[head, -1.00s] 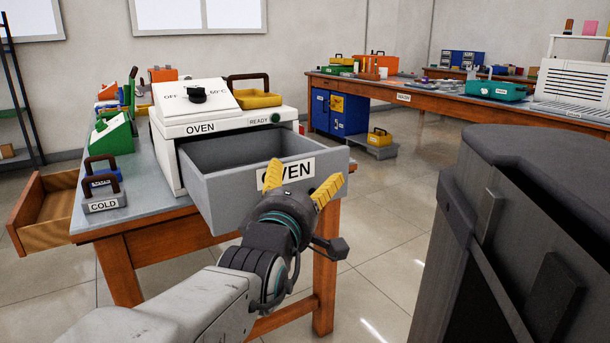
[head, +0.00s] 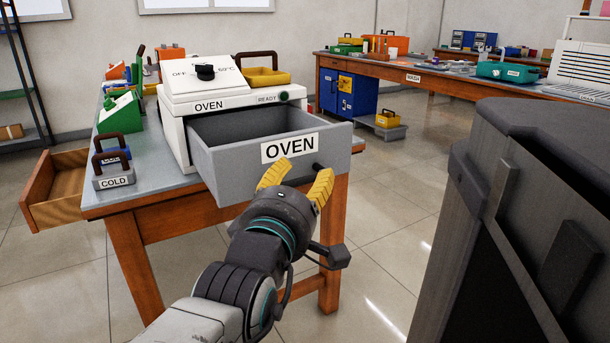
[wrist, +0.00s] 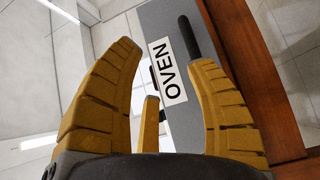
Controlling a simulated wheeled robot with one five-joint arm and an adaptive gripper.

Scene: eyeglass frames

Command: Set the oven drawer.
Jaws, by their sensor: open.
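The grey oven drawer (head: 225,176) is pulled out from the white oven (head: 215,100), and its inside looks empty from here. Its front carries an OVEN label (head: 290,148) and a dark bar handle (head: 318,168), partly hidden by a finger. My gripper (head: 296,184) is open, its yellow fingers in front of and below the label. In the wrist view the drawer front (wrist: 185,125) lies beyond the spread fingers. The dark handle (wrist: 189,37) shows near the tip of the right finger there. I cannot tell whether they touch.
The oven stands on a wooden workbench (head: 170,222) with a COLD block (head: 113,182) at its left. An open wooden drawer (head: 62,190) juts out at left. A large dark body stands at right. Floor between is clear.

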